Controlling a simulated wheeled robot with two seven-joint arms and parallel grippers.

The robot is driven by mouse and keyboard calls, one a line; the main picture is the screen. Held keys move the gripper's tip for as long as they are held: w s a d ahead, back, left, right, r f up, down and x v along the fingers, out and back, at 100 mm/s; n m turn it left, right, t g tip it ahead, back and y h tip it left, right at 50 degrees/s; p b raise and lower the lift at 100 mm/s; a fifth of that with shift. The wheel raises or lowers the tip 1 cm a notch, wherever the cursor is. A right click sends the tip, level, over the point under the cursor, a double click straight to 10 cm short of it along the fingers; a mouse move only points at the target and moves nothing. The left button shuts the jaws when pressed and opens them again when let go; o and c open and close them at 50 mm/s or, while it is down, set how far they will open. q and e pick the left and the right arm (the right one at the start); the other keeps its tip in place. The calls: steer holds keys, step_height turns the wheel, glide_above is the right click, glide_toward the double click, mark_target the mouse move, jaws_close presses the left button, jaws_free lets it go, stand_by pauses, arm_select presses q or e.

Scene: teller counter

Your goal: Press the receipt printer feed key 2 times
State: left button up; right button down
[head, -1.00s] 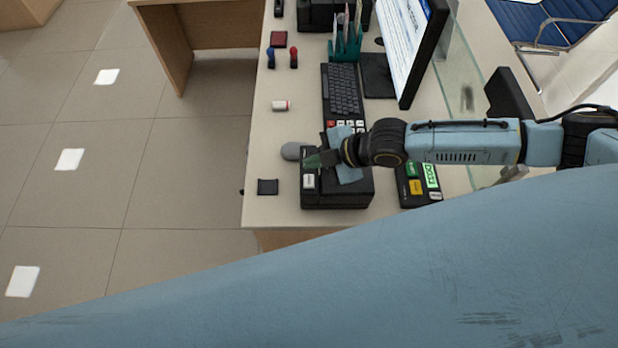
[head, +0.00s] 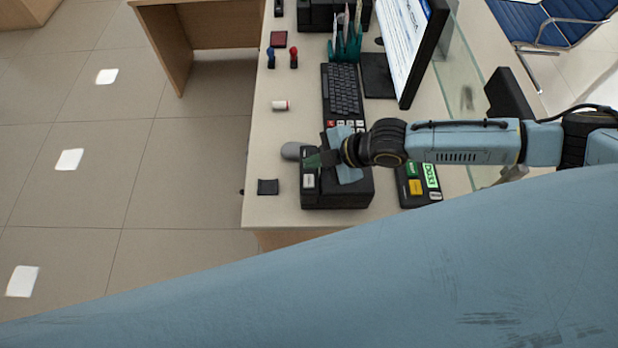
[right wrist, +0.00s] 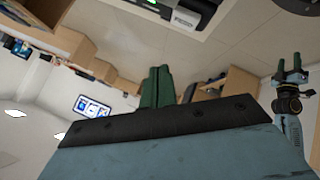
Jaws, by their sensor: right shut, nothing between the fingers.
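The receipt printer (head: 345,195) is a black box at the near end of the counter, partly hidden under my right gripper and wrist. A light grey key (head: 309,182) shows on its left part. I take this as the feed key; its label is too small to read. My right gripper (head: 312,161) is shut and empty, its green fingers pointing left just behind the key, apart from it in the picture. In the right wrist view, the shut fingers (right wrist: 158,86) lie below the printer's key (right wrist: 185,18). My left gripper (right wrist: 290,68) shows there with its fingers apart.
A keyboard (head: 342,90) and a monitor (head: 412,45) stand behind the printer. A card terminal (head: 418,188) is to its right. A grey mouse (head: 290,151) and a small black pad (head: 268,187) lie to its left.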

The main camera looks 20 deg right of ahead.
steer(key=s+a+f+m+b, duration=0.1)
steer(key=s+a+m+b, duration=0.1)
steer(key=s+a+m, duration=0.35)
steer(key=s+d+f+m+g+h+b, duration=0.15)
steer(key=s+d+f+m, duration=0.25)
steer(key=f, duration=0.5)
steer(key=s+d+f+m+h+b, duration=0.25)
steer(key=d+f, duration=0.25)
steer(key=f, duration=0.4)
steer(key=s+d+f+m+g+h+b, duration=0.1)
steer(key=s+d+f+m+h+b, duration=0.25)
steer(key=f, duration=0.65)
arm_select(q)
step_height(320, 180, down, 14)
steer(key=b, duration=0.4)
steer(key=shift+f+b, duration=0.15)
steer(key=shift+b, duration=0.25)
arm_select(e)
steer(key=s+d+f+m+g, duration=0.1)
steer(key=s+d+f, duration=0.1)
steer(key=s+f, duration=0.8)
steer(key=s+d+f+m, duration=0.1)
steer(key=s+d+f, duration=0.2)
steer(key=s+f, duration=0.8)
steer(key=shift+s+g, duration=0.2)
steer(key=shift+g, duration=0.15)
arm_select(q)
steer(key=shift+c, duration=0.5)
arm_select(e)
steer(key=shift+d, duration=0.1)
